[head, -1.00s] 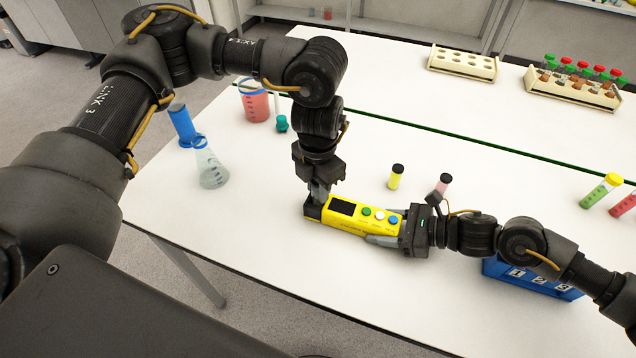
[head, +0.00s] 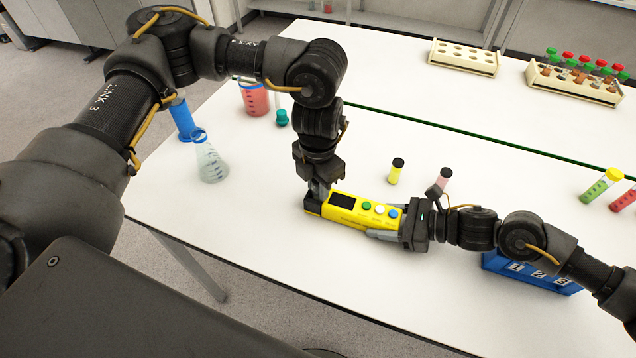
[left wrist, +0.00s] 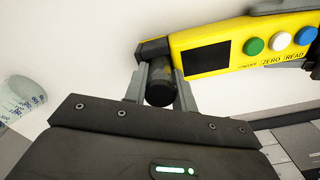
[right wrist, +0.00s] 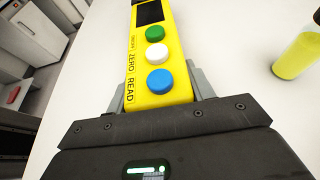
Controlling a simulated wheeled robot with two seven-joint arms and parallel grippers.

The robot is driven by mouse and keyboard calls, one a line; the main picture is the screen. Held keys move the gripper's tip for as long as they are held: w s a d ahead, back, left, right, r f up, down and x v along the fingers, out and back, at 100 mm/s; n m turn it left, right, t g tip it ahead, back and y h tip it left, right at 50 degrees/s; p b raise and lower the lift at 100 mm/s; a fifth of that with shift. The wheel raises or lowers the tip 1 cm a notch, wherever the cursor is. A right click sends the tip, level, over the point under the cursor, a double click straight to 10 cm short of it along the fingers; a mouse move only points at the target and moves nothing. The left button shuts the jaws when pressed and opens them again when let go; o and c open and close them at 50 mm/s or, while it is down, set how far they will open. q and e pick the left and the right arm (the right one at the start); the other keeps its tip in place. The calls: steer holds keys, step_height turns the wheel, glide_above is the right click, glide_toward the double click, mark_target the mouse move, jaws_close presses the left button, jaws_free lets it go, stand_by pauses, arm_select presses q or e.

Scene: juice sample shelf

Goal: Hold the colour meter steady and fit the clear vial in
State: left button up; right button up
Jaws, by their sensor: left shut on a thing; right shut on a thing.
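The yellow colour meter (head: 376,225) lies on the white table, its dark screen and green, white and blue buttons facing up. My right gripper (head: 388,236) is shut across its right end; the right wrist view (right wrist: 158,100) shows the fingers on both sides of the meter. My left gripper (head: 319,188) points down over the black left end and is shut on the vial. In the left wrist view the vial's black cap (left wrist: 160,95) sits between the fingers, beside the meter's dark end (left wrist: 153,50). The vial's body is mostly hidden, so I cannot tell how deep it sits.
A yellow vial (head: 396,171) and a pink vial (head: 443,178) stand just behind the meter. A blue numbered rack (head: 520,271) is under my right arm. A flask (head: 211,166), a blue cylinder (head: 182,119) and a red beaker (head: 254,99) stand at left. The front table is clear.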

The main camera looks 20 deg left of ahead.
arm_select(q)
steer(key=shift+f, duration=0.15)
stand_by(0.3)
steer(key=shift+r, duration=1.45)
steer(key=o, duration=1.1)
steer(key=shift+c, duration=0.2)
step_height(320, 180, up, 12)
